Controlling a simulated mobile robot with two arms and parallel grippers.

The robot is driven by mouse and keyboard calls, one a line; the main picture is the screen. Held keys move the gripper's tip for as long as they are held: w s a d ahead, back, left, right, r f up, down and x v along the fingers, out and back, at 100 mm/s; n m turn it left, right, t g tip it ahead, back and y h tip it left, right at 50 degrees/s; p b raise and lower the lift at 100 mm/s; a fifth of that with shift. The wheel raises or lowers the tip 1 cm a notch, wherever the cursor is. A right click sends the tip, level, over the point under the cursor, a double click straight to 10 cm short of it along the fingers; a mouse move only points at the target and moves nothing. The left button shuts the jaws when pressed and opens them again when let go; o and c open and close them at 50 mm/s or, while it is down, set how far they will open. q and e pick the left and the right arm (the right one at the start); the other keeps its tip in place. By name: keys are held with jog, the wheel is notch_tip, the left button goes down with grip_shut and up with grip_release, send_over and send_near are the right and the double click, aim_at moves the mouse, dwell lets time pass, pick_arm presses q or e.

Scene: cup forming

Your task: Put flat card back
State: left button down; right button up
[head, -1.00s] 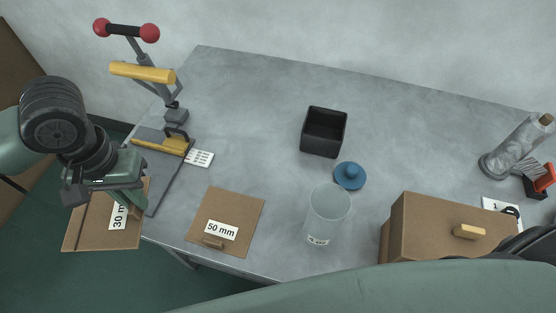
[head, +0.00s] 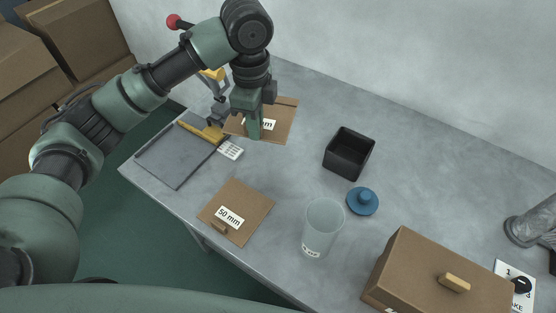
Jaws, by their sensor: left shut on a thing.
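The brown flat card (head: 283,122) with a white label is at the far left part of the table. Its label is partly hidden behind my left gripper (head: 254,134), which is shut on the card's near-left part. I cannot tell whether the card touches the table. A second flat card (head: 248,198), marked 50 mm and with a small brown tab, lies on the table nearer the front edge. My right gripper is out of view.
A black open bin (head: 349,153), blue lid (head: 362,201), clear cup (head: 324,228) and brown box (head: 440,277) stand to the right. The table's back middle is clear.

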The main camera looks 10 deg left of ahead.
pick_arm(q)
jog(key=m, duration=0.1)
jog(key=w+m, duration=0.1)
jog(key=m, duration=0.1)
jog(key=shift+w+d+r, duration=0.15)
jog(key=shift+d+r, duration=0.15)
jog(key=shift+f+m, duration=0.15)
jog(key=shift+m, duration=0.15)
jog(key=p, duration=0.2)
send_near(264, 179)
notch_tip(264, 179, down, 5)
jog(key=shift+f, duration=0.6)
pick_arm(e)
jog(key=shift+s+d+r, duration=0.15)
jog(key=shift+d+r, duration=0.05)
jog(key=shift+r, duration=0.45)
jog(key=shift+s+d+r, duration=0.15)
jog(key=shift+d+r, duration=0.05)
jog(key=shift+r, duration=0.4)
pick_arm(q)
jog(key=shift+f, duration=0.15)
jog(key=c, duration=1.5)
grip_release()
